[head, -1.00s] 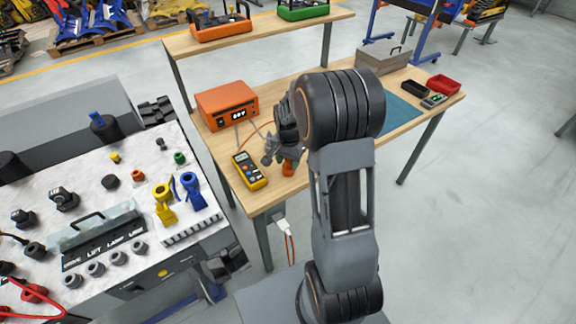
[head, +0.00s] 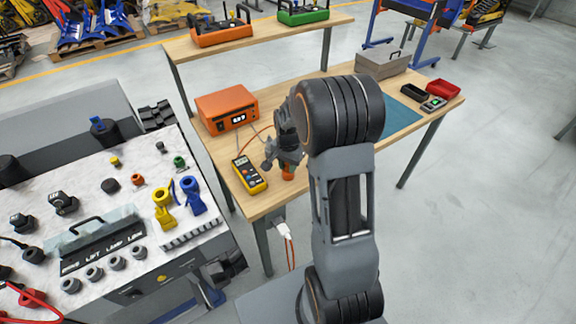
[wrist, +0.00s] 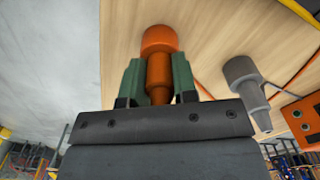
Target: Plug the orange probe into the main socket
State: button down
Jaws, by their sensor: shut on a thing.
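The orange probe (wrist: 159,75) is between the green finger pads of my gripper (wrist: 158,82) in the wrist view, and the jaws are shut on it. Its wide end points away from the gripper, towards the wooden table top. In the head view my gripper (head: 282,160) is low over the table's near left part, with an orange bit of the probe (head: 288,174) showing under it. I cannot tell whether the probe touches the table. On the control panel at left there are several round sockets; a small orange one (head: 137,179) is among them. Which is the main socket I cannot tell.
A yellow multimeter (head: 249,173) lies just left of my gripper, with an orange box (head: 227,105) behind it. A grey probe (wrist: 246,88) is close beside in the wrist view. Yellow (head: 163,204) and blue (head: 192,195) handles stand on the panel's right side.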

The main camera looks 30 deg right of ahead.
jog(key=shift+r, duration=0.25)
jog(key=shift+r+p, duration=1.05)
jog(key=shift+r, duration=0.15)
jog(key=shift+r+p, duration=1.35)
jog(key=shift+r, duration=0.4)
jog(key=c, duration=1.4)
grip_release()
jog(key=c, duration=0.4)
